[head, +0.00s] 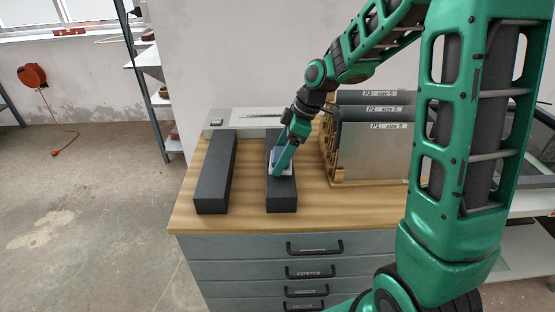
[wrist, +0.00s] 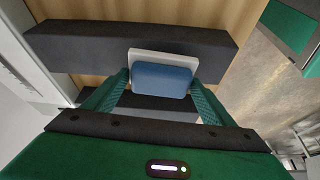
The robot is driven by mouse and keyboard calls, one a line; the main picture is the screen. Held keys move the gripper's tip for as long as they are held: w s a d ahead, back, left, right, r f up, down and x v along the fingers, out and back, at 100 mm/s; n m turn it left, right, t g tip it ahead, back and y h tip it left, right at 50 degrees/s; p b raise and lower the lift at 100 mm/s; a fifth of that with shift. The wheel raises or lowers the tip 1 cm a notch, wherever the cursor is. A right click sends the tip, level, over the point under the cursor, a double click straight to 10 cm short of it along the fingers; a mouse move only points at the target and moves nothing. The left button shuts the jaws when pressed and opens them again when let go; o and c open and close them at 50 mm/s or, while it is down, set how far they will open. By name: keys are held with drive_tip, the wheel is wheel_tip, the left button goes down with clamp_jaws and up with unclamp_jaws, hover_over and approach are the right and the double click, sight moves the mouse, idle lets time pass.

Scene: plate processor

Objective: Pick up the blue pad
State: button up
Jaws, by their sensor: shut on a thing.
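The blue pad (wrist: 161,79) sits between the two green fingers of my gripper (wrist: 162,92) in the wrist view. A pale grey-white layer (wrist: 165,57) shows along one side of it. In the head view my gripper (head: 281,160) reaches down over the right dark block (head: 282,196), with the pad's blue (head: 282,153) partly hidden behind a finger. My gripper is shut on the blue pad. I cannot tell whether the pad touches the block.
A second dark block (head: 214,180) lies to the left on the wooden worktop (head: 250,212). A rack of labelled plates (head: 376,150) stands to the right, close to my arm. A grey drawer cabinet (head: 260,247) is below. The worktop between the blocks is clear.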

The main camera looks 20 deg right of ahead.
sight(275, 155)
drive_tip(key=r, duration=0.3)
drive_tip(key=shift+s+a, duration=0.35)
drive_tip(key=shift+s, duration=0.05)
drive_tip(key=s+a+r, duration=0.6)
drive_tip(key=s, duration=0.3)
drive_tip(key=shift+r, duration=0.15)
